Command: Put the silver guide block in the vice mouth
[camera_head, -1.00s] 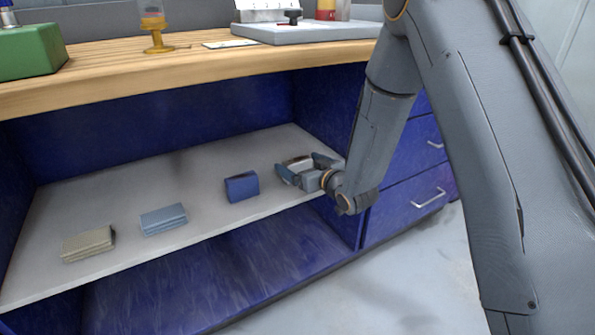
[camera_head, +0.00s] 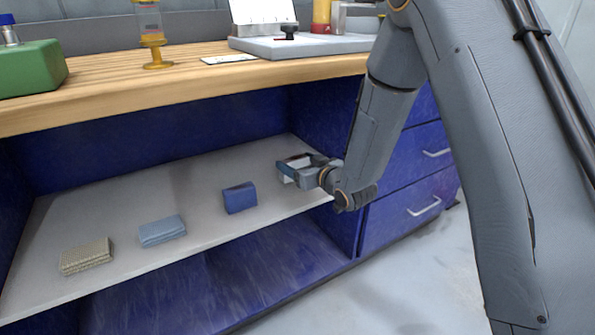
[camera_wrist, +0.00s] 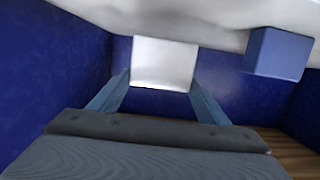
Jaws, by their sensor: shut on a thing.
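The silver guide block (camera_wrist: 163,62) shows as a pale, smooth block between my two blue-grey fingers in the wrist view. My gripper (camera_head: 297,170) is shut on it at the right end of the grey shelf under the bench. In the head view the fingers hide much of the block, and it looks to be held just above the shelf. I cannot make out the vice mouth in either view.
A dark blue block (camera_head: 240,198) stands on the shelf (camera_head: 200,225) left of my gripper. A light blue block (camera_head: 162,231) and a beige ribbed block (camera_head: 86,256) lie further left. The wooden bench top (camera_head: 195,78) overhangs the shelf, with a blue side wall on the right.

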